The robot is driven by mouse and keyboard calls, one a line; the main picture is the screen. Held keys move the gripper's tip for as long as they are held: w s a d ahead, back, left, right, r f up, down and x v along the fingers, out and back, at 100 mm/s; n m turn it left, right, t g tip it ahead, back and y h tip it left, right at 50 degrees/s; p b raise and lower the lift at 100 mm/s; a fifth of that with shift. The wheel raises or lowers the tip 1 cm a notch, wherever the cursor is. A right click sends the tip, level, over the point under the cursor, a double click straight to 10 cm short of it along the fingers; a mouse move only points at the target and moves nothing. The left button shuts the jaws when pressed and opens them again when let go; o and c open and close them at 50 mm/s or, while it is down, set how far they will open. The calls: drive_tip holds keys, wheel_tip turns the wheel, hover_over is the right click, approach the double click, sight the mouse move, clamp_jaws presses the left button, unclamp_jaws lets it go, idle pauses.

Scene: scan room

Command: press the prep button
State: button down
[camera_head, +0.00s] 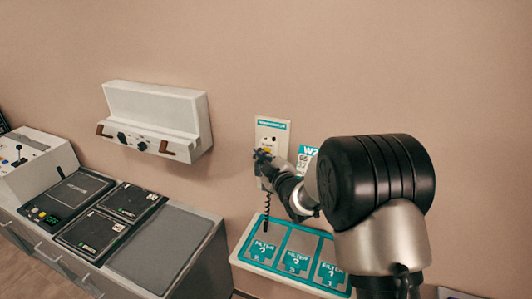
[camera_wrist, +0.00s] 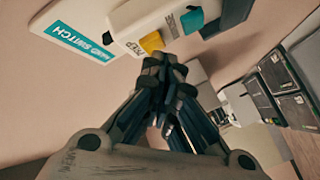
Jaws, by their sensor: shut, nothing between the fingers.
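The hand switch holder (camera_head: 273,131) is on the wall in the head view, partly hidden behind my gripper (camera_head: 262,157). In the wrist view its teal label (camera_wrist: 80,38) reads "HAND SWITCH". A white hand switch body (camera_wrist: 128,26) carries a yellow button (camera_wrist: 152,42) beside print that looks like "PREP", and a teal button (camera_wrist: 191,20) further right. My gripper (camera_wrist: 163,66) is shut and empty. Its fingertips are just below the yellow button in the picture; I cannot tell whether they touch it.
A coiled black cord (camera_head: 266,213) hangs below the switch. A teal-edged tray (camera_head: 245,253) with several marked sections lies beneath. A white wall unit (camera_head: 155,117) hangs to the left, above a counter with dark panels (camera_head: 125,202). A "W2" sign (camera_head: 308,152) is right of the switch.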

drive_tip(key=shift+w+d+b, duration=0.15)
drive_tip(key=shift+w+b, duration=0.2)
drive_tip(key=shift+w, duration=0.15)
idle(0.5)
drive_tip(key=shift+s, duration=0.1)
drive_tip(key=shift+s+a+b, duration=0.3)
drive_tip(key=shift+s+b, duration=0.35)
drive_tip(key=shift+s, duration=0.15)
drive_tip(key=s+b, duration=0.1)
drive_tip(key=s+a+b, duration=0.1)
drive_tip(key=s, duration=0.2)
drive_tip(key=shift+s+a+b, duration=0.35)
drive_tip(key=shift+b, duration=0.05)
idle(0.5)
